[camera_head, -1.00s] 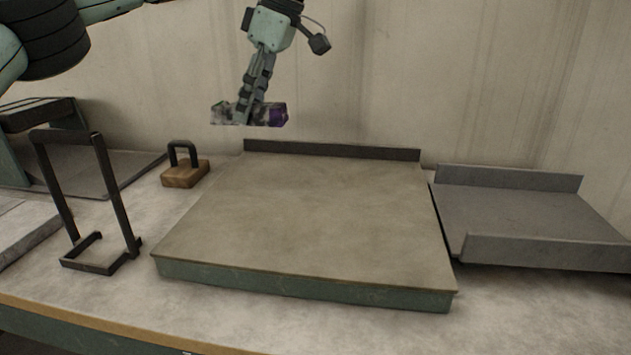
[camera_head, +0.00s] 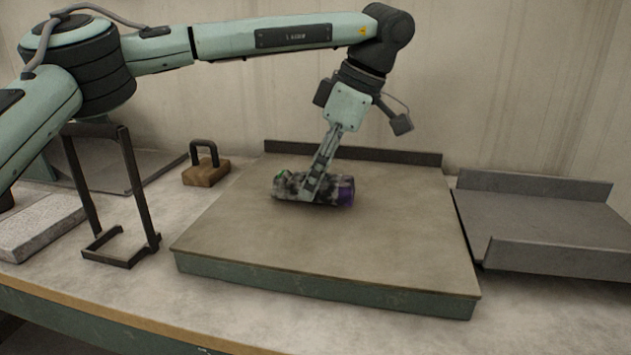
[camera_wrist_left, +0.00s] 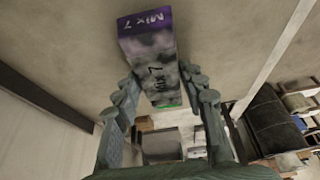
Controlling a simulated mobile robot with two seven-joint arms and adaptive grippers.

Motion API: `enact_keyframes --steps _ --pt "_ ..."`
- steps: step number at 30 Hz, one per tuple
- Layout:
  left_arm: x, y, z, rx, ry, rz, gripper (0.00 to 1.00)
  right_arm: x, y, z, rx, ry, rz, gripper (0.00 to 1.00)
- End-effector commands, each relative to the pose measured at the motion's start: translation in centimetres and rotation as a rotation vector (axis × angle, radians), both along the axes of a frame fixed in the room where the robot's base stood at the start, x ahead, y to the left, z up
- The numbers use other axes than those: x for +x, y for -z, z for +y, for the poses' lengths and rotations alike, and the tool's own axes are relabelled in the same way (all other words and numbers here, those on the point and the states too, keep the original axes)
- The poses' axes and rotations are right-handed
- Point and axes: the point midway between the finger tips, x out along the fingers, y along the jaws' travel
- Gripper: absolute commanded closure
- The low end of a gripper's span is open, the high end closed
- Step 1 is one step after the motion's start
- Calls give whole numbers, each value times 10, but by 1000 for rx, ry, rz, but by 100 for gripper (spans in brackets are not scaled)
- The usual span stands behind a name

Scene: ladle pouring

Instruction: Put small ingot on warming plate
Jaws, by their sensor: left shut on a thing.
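The small ingot (camera_head: 290,187) is a mottled grey block with a purple end and a green patch at the other end. My left gripper (camera_head: 313,195) is shut on its middle, low over the warming plate (camera_head: 330,245), a wide flat beige top on a green base. I cannot tell whether the ingot touches the plate. In the left wrist view the ingot (camera_wrist_left: 155,62), marked "Mix 7", sits between the two fingers (camera_wrist_left: 165,95). My right gripper is not in view.
A dark upright frame (camera_head: 120,200) and a wooden block with a black handle (camera_head: 206,173) stand left of the plate. A grey slab (camera_head: 40,230) lies far left. A grey metal tray (camera_head: 540,220) is at the right. A dark lip (camera_head: 350,153) runs along the plate's back edge.

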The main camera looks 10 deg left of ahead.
Motion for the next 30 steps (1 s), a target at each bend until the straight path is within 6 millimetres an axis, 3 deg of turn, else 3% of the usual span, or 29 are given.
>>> enact_keyframes --steps 3,11,12,16,26,30 --pt "0 10 1 1 -1 -1 100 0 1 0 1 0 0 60" --pt "0 11 0 0 0 -2 100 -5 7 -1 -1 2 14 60" --pt "0 12 0 0 0 -1 54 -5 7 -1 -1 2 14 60" --pt "0 12 0 0 0 -1 38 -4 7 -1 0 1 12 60" --pt "0 10 0 0 -1 -1 38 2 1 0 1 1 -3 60" --pt "1 -4 -6 -2 0 -4 38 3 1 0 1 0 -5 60"
